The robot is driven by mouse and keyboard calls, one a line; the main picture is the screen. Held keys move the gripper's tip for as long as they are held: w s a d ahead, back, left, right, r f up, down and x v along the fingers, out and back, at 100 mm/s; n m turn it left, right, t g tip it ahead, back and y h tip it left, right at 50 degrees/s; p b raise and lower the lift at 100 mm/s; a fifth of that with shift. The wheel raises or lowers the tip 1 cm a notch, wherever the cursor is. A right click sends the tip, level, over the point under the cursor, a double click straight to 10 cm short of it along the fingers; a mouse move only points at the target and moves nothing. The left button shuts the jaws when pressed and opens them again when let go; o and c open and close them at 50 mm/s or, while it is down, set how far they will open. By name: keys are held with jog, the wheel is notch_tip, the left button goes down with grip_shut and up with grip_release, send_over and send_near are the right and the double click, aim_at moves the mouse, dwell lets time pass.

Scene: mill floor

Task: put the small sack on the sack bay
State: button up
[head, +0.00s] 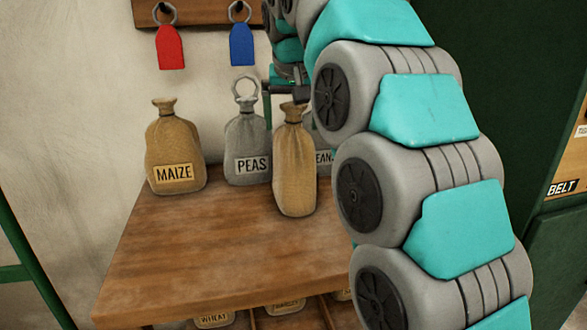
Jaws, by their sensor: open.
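A plain tan sack (294,165) with a tied neck and no label showing stands upright near the middle of the wooden table top (215,255). It appears to be the small sack. My gripper (287,92) is open behind and around the height of its neck, partly hidden by the sack and my arm. I cannot tell whether the fingers touch the neck. No place marked as the sack bay shows; sacks stand in divided compartments (252,318) under the table top, cut off by the lower edge.
A MAIZE sack (175,150) stands at the left and a grey PEAS sack (246,140) with a ring stands behind. Another grey sack (323,158) is mostly hidden by my arm. Red (170,48) and blue (242,45) tags hang above. The table's front left is clear.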

grip_shut()
dwell(0.8)
jog(key=shift+r, duration=0.1)
